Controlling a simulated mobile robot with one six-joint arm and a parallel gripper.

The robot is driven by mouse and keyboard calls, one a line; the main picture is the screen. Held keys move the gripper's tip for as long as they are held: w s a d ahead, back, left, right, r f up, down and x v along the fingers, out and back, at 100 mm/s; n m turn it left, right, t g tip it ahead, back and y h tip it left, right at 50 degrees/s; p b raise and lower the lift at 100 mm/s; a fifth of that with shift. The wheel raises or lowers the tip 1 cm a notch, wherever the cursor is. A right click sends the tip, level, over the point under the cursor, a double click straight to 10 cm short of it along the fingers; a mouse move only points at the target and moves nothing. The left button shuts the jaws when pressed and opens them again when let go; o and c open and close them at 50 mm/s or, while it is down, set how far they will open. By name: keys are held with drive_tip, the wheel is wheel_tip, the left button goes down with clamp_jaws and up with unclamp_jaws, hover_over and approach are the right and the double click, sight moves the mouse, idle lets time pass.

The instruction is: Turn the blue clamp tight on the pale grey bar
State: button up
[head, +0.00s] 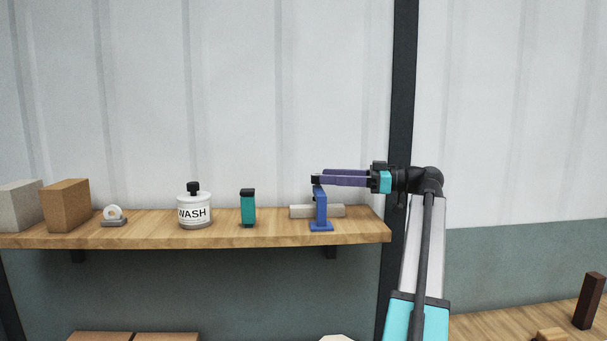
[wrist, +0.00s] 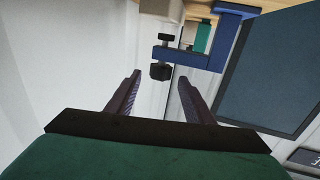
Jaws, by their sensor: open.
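The blue clamp (head: 321,212) stands upright on the wooden shelf near its right end. The pale grey bar (head: 335,211) lies across behind the clamp's upright in the head view. In the wrist view the blue clamp (wrist: 195,58) shows with its dark screw and black knob (wrist: 160,71). The pale grey bar (wrist: 176,11) shows partly at that view's top edge. My gripper (head: 316,179) reaches in from the right at the clamp's top. In the wrist view my gripper (wrist: 159,79) is open, and the knob appears between its fingertips. I cannot tell whether they touch it.
The shelf (head: 285,236) also holds a teal and black item (head: 248,207), a white WASH bottle (head: 194,210), a small grey and white item (head: 114,217), a brown block (head: 66,206) and a grey block (head: 18,207). A dark post (head: 404,90) stands at the shelf's right end.

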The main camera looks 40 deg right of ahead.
drive_tip(key=p+x, duration=0.1)
drive_tip(key=x, duration=0.7)
drive_tip(key=shift+w+p, duration=0.1)
drive_tip(key=shift+p, duration=0.3)
drive_tip(key=shift+f, duration=0.1)
drive_tip(key=c, duration=1.1)
